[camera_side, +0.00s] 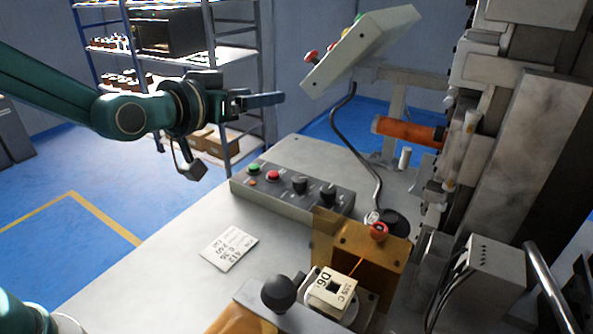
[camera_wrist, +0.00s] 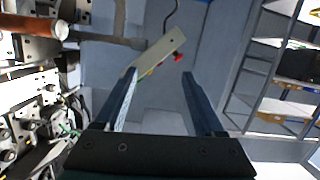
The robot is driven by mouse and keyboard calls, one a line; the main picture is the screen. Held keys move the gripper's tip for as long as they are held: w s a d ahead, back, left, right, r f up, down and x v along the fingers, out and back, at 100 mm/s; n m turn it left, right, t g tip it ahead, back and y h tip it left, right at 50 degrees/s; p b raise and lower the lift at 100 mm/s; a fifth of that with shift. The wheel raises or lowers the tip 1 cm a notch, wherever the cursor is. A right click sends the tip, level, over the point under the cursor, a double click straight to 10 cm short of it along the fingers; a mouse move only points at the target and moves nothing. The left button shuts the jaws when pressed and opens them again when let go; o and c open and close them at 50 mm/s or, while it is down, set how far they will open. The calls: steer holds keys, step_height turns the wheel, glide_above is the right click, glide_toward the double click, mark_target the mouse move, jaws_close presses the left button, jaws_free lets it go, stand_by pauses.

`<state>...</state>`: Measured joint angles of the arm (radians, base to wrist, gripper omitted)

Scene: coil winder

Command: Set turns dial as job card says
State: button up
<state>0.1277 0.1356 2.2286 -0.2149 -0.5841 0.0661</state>
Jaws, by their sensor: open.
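The job card (camera_side: 229,248) lies flat on the table. It has several printed lines, one reading 412, but the smaller text is hard to read. A grey control box (camera_side: 268,202) stands behind it, with a green button, red buttons and two black dials, one nearer the middle (camera_side: 300,184) and one at the right (camera_side: 328,193). Their labels and settings are too small to read, so I cannot tell which is the turns dial. My gripper (camera_side: 268,100) is open and empty, high above and left of the box. Both fingers show in the wrist view (camera_wrist: 158,76), apart.
A tilted panel with buttons (camera_side: 360,50) hangs right of my gripper. The winder with an orange roller (camera_side: 405,130) rises at right. The table's left part is clear.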

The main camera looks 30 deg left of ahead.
steer(key=w+d+f, duration=0.2)
steer(key=w+f, duration=0.2)
steer(key=f, duration=0.4)
steer(key=m+g, duration=0.1)
steer(key=g, duration=0.1)
glide_toward(298, 180)
steer(key=x, duration=0.4)
steer(key=shift+w, duration=0.15)
steer(key=shift+x, duration=2.45)
jaws_close()
